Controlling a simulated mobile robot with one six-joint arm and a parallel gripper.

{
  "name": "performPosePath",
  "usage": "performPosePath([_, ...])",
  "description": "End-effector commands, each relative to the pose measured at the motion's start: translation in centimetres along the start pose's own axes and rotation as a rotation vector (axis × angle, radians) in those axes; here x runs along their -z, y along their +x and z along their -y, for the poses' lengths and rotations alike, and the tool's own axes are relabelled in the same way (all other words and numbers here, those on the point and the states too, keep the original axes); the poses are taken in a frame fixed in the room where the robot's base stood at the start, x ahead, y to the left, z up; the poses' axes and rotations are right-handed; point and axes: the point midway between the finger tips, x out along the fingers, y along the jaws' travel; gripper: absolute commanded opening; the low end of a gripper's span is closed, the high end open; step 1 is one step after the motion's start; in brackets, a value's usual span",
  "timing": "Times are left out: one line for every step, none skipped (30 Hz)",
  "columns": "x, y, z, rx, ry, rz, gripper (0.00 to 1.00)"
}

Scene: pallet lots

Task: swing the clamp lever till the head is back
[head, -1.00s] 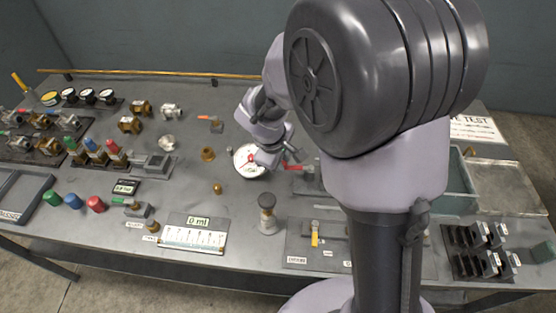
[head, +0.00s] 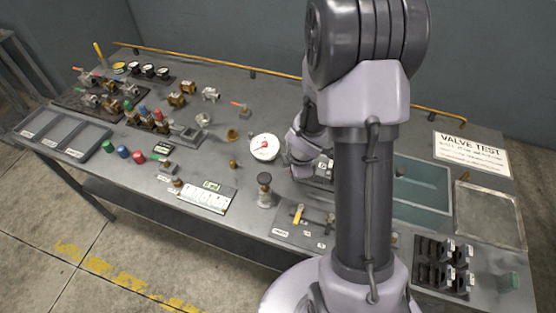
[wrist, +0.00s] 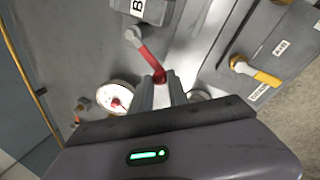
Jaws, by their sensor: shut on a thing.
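A lever with a red grip (wrist: 149,62) runs from a grey pivot at its upper left down to my fingers in the wrist view. My gripper (wrist: 163,88) is shut on its free red end. A grey block labelled B (wrist: 138,6) lies beyond the pivot. In the head view my gripper (head: 299,172) is low over the bench, right of a white dial gauge (head: 264,147). My arm hides most of the lever there. I cannot tell the clamp head's position.
A yellow-handled valve (wrist: 258,73) is to the right in the wrist view. A dark-capped cylinder (head: 265,190) stands in front of the gauge. A teal bin (head: 422,212) is right of my arm. Valves and fittings crowd the bench's left.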

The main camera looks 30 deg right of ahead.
Motion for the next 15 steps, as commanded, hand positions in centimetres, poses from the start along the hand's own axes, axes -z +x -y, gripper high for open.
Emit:
performPosePath([-0.5,-0.6,0.2,0.006,-0.029,-0.012,0.00])
performPosePath([-0.7,-0.6,0.3,0.006,-0.052,-0.020,0.00])
performPosePath([-0.9,-0.7,0.5,0.006,-0.086,-0.032,0.00])
performPosePath([-1.1,-0.7,0.6,0.006,-0.109,-0.041,0.00])
performPosePath([-1.3,-0.7,0.7,0.005,-0.135,-0.050,0.00])
performPosePath([-1.4,-0.7,0.9,0.005,-0.166,-0.062,0.00])
performPosePath([-1.6,-0.8,1.0,0.005,-0.191,-0.070,0.00])
performPosePath([-1.7,-0.8,1.1,0.004,-0.213,-0.079,0.00])
performPosePath([-1.9,-0.8,1.2,0.005,-0.244,-0.089,0.00])
performPosePath([-2.0,-0.8,1.4,0.004,-0.265,-0.097,0.00])
performPosePath([-2.2,-0.9,1.4,0.003,-0.286,-0.105,0.00])
performPosePath([-2.3,-0.9,1.6,0.004,-0.314,-0.114,0.00])
performPosePath([-2.4,-0.9,1.7,0.003,-0.332,-0.121,0.00])
performPosePath([-2.6,-0.9,1.7,0.003,-0.350,-0.128,0.00])
performPosePath([-2.7,-0.9,1.9,0.003,-0.373,-0.135,0.00])
